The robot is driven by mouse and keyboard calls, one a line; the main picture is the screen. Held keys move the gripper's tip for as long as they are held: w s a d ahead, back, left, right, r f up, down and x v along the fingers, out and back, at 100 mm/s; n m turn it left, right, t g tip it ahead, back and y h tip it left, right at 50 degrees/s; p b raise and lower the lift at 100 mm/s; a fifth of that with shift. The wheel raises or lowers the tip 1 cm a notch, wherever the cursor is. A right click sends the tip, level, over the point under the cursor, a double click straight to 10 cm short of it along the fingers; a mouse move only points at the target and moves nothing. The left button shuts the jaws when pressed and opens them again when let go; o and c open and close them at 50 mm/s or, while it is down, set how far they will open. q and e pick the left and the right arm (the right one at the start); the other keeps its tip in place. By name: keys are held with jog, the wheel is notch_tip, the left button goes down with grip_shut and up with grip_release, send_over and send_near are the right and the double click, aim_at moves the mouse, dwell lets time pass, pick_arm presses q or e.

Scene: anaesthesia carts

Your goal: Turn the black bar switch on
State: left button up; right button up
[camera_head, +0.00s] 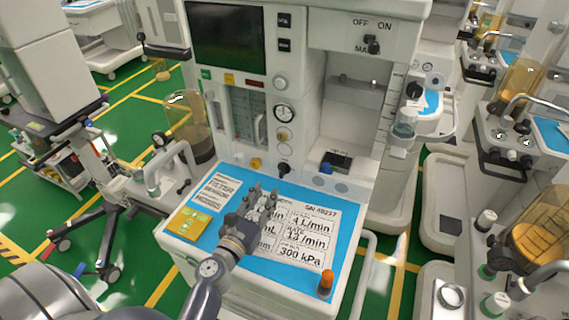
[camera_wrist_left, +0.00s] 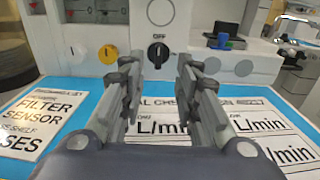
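A black round switch with a raised bar (camera_head: 284,168) sits low on the front panel of the anaesthesia cart. It also shows in the left wrist view (camera_wrist_left: 158,52), straight ahead between my fingers, with a white line on its bar. My left gripper (camera_head: 262,196) is over the cart's blue-edged work surface, short of the switch and apart from it. In the left wrist view its two fingers (camera_wrist_left: 157,85) are spread with nothing between them. Another black switch (camera_head: 372,45), by the labels OFF, ON and MAN, is at the upper right. My right gripper is not in view.
Printed cards (camera_head: 300,236) lie on the work surface (camera_head: 338,205), with a yellow pad (camera_head: 187,222) at left and an orange-topped item (camera_head: 325,283) at front right. A yellow knob (camera_wrist_left: 108,54) is left of the bar switch. A blue item (camera_wrist_left: 222,41) is right of it.

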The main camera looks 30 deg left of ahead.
aim_at(280, 169)
pick_arm(q)
jog(key=shift+w+a+r, duration=0.15)
jog(key=shift+w, duration=0.1)
jog(key=w+p, duration=0.1)
jog(key=w, duration=0.4)
jog(key=shift+w+a+r, duration=0.1)
jog(key=shift+w+r, duration=0.05)
jog(key=shift+w+a, duration=0.15)
jog(key=shift+w, duration=1.95)
grip_shut()
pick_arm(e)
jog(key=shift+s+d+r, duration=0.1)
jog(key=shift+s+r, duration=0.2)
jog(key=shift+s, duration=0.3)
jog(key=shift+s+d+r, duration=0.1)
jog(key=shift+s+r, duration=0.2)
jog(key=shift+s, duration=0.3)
